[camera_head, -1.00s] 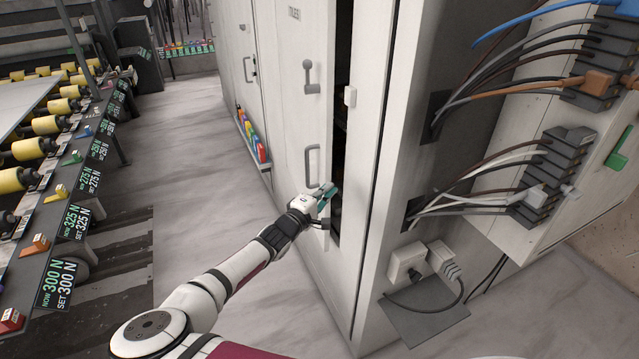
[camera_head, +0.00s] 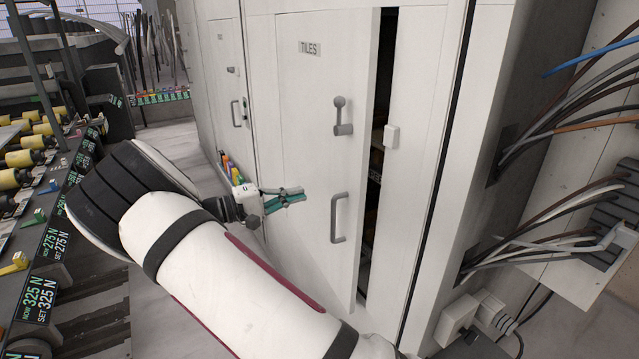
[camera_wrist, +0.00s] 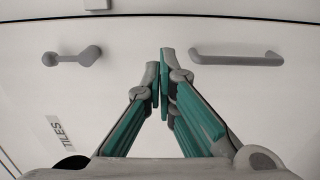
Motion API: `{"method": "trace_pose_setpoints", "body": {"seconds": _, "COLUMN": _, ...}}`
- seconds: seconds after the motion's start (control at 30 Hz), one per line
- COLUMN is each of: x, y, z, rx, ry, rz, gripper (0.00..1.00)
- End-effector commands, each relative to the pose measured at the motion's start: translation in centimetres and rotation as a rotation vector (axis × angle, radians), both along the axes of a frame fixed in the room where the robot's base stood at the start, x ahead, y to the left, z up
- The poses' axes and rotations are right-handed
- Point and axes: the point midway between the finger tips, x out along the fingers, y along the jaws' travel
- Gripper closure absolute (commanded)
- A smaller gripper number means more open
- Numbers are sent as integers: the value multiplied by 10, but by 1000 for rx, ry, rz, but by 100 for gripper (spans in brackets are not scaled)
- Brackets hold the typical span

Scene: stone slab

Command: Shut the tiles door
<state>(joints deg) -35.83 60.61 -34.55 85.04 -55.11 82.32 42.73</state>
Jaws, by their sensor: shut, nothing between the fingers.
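The white tiles door (camera_head: 300,130) has a "TILES" label (camera_head: 310,48), a grey lever latch (camera_head: 342,117) and a grey pull handle (camera_head: 339,218). It stands slightly ajar, with a dark gap (camera_head: 375,160) along its right edge showing shelves inside. My gripper (camera_head: 303,196) is in front of the door's outer face, left of the pull handle. Its teal fingers are shut and empty. In the wrist view, the fingertips (camera_wrist: 160,70) are together between the latch (camera_wrist: 72,56) and the pull handle (camera_wrist: 236,58). I cannot tell whether they touch the door.
A white catch block (camera_head: 391,136) sits on the cabinet frame right of the gap. Cables (camera_head: 560,130) and connectors hang on the cabinet's right side. A roller machine (camera_head: 35,150) stands at the left. Another cabinet door (camera_head: 228,80) is beyond the tiles door.

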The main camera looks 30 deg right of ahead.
Motion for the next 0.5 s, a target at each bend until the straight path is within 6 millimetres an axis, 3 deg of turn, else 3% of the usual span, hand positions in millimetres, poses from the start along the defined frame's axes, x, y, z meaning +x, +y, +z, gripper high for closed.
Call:
{"method": "trace_pose_setpoints", "body": {"seconds": 0.17, "x": -3, "y": -12, "z": 4, "rx": -1, "ry": 1, "rz": -10, "gripper": 100}}
{"method": "trace_pose_setpoints", "body": {"seconds": 0.5, "x": -9, "y": -75, "z": 5, "rx": -1, "ry": 1, "rz": -11, "gripper": 100}}
